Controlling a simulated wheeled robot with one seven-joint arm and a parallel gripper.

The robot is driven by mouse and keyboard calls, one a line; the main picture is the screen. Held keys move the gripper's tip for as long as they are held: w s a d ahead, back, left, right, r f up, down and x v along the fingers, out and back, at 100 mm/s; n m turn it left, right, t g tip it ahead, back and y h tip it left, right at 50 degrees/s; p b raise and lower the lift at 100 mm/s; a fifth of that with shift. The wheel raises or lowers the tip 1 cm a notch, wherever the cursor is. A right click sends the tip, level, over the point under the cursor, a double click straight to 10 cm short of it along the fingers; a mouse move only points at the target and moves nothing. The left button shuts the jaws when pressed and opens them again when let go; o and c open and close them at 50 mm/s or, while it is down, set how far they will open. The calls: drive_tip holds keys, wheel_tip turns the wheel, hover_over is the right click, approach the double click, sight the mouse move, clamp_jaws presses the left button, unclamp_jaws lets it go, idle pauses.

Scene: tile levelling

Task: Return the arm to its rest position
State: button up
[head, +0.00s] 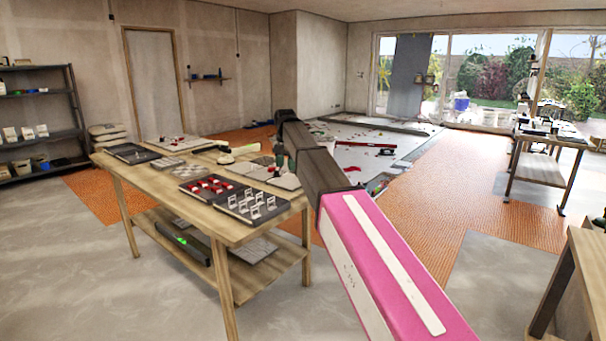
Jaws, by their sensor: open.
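My arm reaches from the lower right towards the middle of the head view, with a pink link nearest and dark links beyond it. My gripper (279,165) hangs at the far end, small and dark, over the right side of the wooden workbench (262,228). It is open, and I see nothing held in it. Its fingertips are hard to make out against the things on the bench, and I cannot tell whether it touches any of them.
The workbench holds a tray of white clips (250,205), red pieces (210,186) and tiles. A metal shelf (40,110) stands at the left wall. A second table (548,165) is at the right. The grey floor (150,285) at the front left is clear.

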drive_tip(key=s+d+f+m, duration=0.3)
drive_tip(key=d+f+m, duration=0.1)
drive_tip(key=f, duration=0.3)
drive_tip(key=s+d+f+m, duration=0.4)
drive_tip(key=d+f, duration=0.1)
drive_tip(key=f, duration=0.2)
drive_tip(key=s+d+f+m, duration=0.8)
drive_tip(key=s+f+m, duration=0.2)
drive_tip(key=s+f, duration=0.1)
drive_tip(key=s+d+f+m, duration=0.9)
drive_tip(key=s+f, duration=0.3)
drive_tip(key=s, duration=0.2)
drive_tip(key=shift+f+m, duration=0.25)
drive_tip(key=shift+m, duration=0.45)
drive_tip(key=shift+a, duration=0.1)
